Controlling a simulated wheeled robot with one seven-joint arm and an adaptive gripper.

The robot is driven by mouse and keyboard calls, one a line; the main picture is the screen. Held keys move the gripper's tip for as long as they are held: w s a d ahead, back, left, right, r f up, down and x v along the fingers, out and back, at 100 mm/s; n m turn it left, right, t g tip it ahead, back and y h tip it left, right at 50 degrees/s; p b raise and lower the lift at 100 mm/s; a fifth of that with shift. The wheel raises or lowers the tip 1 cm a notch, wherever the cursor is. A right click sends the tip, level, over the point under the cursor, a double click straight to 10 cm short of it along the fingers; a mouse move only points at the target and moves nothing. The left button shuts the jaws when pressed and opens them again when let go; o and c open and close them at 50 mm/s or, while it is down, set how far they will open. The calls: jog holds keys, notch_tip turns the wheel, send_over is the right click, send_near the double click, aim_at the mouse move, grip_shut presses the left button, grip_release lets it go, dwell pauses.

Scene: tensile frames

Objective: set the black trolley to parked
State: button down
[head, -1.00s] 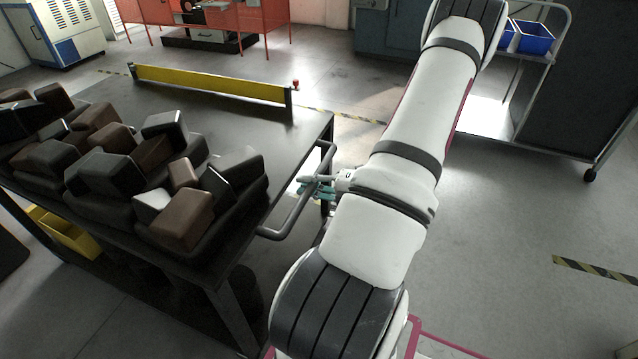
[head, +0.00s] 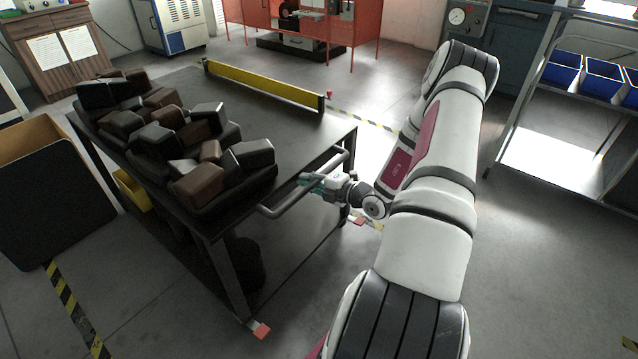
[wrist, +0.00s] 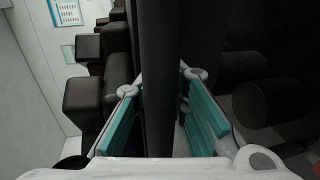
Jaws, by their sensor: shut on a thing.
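The black trolley (head: 290,130) stands at left centre in the head view, its dark flat top loaded at the left with black and brown blocks (head: 200,180). A grey tubular handle (head: 285,208) runs along its near right side. My gripper (head: 312,181), with teal finger pads, is shut on this handle. In the wrist view the dark handle bar (wrist: 158,80) passes between the two pads of my gripper (wrist: 160,115). Red tabs show low at the trolley's legs, at the near corner (head: 261,330) and under the handle's far end (head: 358,221).
A yellow bar (head: 260,85) lies along the trolley's far edge; its attachment is unclear. A shelf rack with blue bins (head: 605,75) is at right, a red cabinet (head: 325,35) behind. Floor right of my arm is clear.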

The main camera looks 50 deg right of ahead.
jog(key=shift+w+r, duration=0.55)
jog(key=shift+w, duration=0.15)
jog(key=c, duration=1.5)
grip_release()
jog(key=shift+s+f, duration=0.1)
jog(key=shift+f, duration=0.1)
jog(key=shift+s, duration=0.1)
jog(key=v, duration=1.2)
jog(key=shift+a, duration=0.1)
